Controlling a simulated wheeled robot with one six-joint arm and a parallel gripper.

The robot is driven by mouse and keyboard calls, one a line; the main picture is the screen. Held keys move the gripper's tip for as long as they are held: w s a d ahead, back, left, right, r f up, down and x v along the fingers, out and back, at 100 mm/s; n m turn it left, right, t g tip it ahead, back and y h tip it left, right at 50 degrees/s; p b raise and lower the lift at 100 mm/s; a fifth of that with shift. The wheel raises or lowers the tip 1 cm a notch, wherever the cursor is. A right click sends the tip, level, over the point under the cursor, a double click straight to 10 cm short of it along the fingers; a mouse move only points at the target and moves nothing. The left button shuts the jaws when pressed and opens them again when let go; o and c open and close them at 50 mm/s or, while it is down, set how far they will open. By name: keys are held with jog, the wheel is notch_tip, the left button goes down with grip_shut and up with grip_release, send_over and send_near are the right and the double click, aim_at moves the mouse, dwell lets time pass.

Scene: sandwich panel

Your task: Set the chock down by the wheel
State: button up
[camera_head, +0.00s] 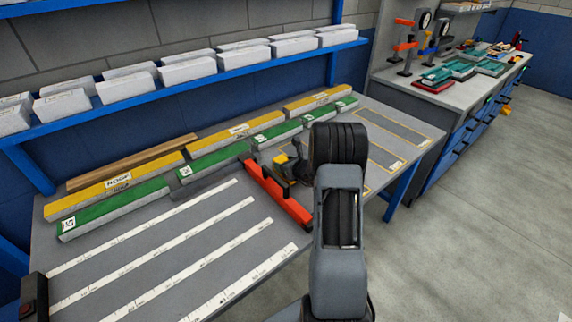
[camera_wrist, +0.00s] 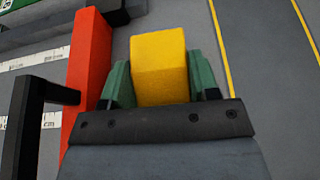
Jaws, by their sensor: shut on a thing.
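A yellow block, taken as the chock (camera_wrist: 159,62), is held between the two green fingers of my gripper (camera_wrist: 162,84) in the wrist view. My gripper is shut on it, and the block sticks out past the fingertips. It hangs over the grey bench top, to the right of a red bar (camera_wrist: 88,65); I cannot tell whether it touches the surface. In the head view, my own arm hides much of the gripper and block. I cannot make out a wheel for certain in either view.
The red bar (camera_head: 275,190) lies across the bench (camera_head: 130,262), close left of my gripper. Yellow (camera_head: 115,187) and green strips (camera_head: 115,208) line the back. Yellow-outlined areas lie to the right. A second bench (camera_head: 440,97) with tools stands at the back right.

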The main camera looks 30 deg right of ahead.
jog(key=shift+f, duration=0.1)
jog(key=o, duration=0.7)
jog(key=shift+f, duration=0.1)
jog(key=o, duration=0.4)
jog(key=shift+o, duration=0.2)
